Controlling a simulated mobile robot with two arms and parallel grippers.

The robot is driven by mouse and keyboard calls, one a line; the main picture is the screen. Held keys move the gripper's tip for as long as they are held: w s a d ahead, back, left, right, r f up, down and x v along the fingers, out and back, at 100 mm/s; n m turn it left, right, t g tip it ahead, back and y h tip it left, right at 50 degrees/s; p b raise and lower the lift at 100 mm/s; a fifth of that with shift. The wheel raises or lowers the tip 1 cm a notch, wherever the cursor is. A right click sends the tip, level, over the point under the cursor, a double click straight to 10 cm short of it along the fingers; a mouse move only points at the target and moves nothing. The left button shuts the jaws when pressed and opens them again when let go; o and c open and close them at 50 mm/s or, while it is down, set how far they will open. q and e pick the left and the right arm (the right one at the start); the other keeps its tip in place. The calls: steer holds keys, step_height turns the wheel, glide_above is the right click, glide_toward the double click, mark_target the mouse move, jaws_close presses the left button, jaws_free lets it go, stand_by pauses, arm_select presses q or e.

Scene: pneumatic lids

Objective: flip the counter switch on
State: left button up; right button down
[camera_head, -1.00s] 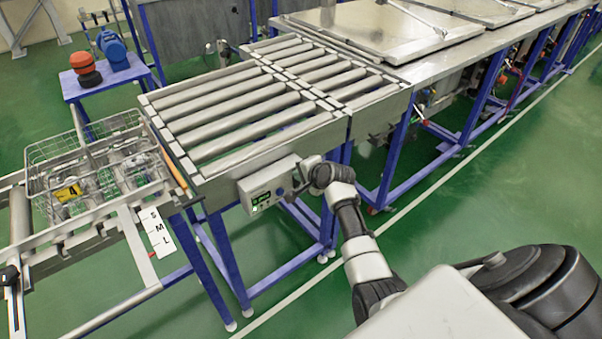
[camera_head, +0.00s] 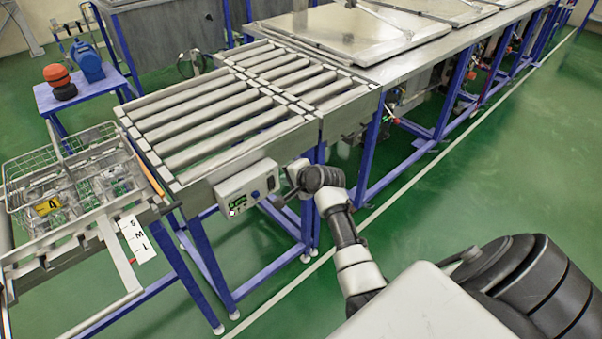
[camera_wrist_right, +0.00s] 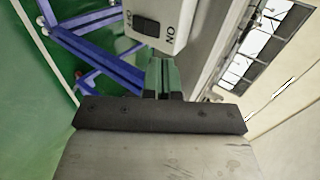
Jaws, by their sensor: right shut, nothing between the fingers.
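The counter (camera_head: 240,192) is a light grey box with a small green display and a blue knob, fixed to the front side of the roller conveyor. The right wrist view shows the end face of the counter (camera_wrist_right: 170,12). On it is a black rocker switch (camera_wrist_right: 147,27) between the printed words OFF and ON; I cannot tell which way it is tipped. My right gripper (camera_wrist_right: 163,80) is shut and empty, with its fingers pointing at this face just below the switch and seemingly short of it. In the head view the right gripper (camera_head: 282,199) is close to the counter's right end.
The roller conveyor (camera_head: 318,120) stands behind the counter on blue legs (camera_head: 308,205). A wire basket (camera_head: 15,195) with a yellow tag sits at the left, near a white S-M-L card (camera_head: 137,238). A blue side table (camera_head: 90,95) stands behind. Green floor is open at the right.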

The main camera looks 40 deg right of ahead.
arm_select(q)
steer(key=shift+w+f, duration=0.15)
steer(key=shift+w, duration=0.7)
arm_select(e)
steer(key=s+r, duration=0.4)
steer(key=shift+d+r, duration=0.15)
steer(key=shift+r, duration=0.15)
steer(key=shift+f, duration=0.1)
